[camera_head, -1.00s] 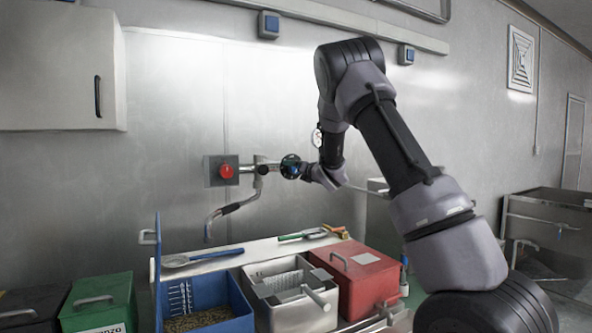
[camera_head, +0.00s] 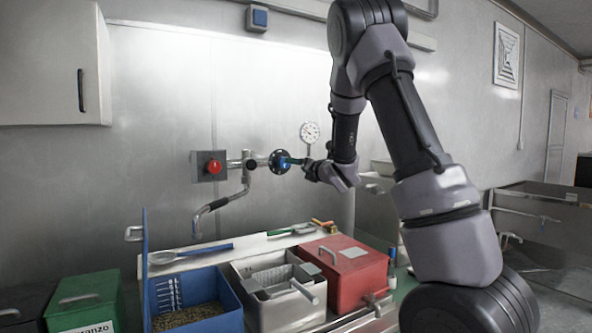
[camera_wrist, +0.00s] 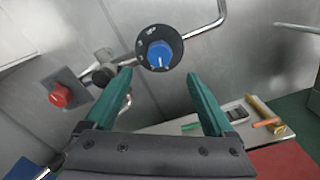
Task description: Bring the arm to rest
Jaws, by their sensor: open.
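My gripper (camera_wrist: 160,95) is open, its two green fingers spread wide with nothing between them in the wrist view. In the head view my gripper (camera_head: 297,161) points left, close to the wall pipe. A blue knob (camera_wrist: 160,54) on a dark round dial sits beyond the fingertips in the wrist view; it also shows in the head view (camera_head: 280,161). The fingers look apart from the knob in the wrist view. My arm bends high above the counter on the right of the head view.
A red button (camera_head: 214,167) and a bent spout (camera_head: 212,207) are on the wall left of the knob. A gauge (camera_head: 310,132) stands above the gripper. Below are a blue bin (camera_head: 233,318), a grey box (camera_head: 278,312) and a red box (camera_head: 345,290). A green box (camera_head: 85,300) is at left.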

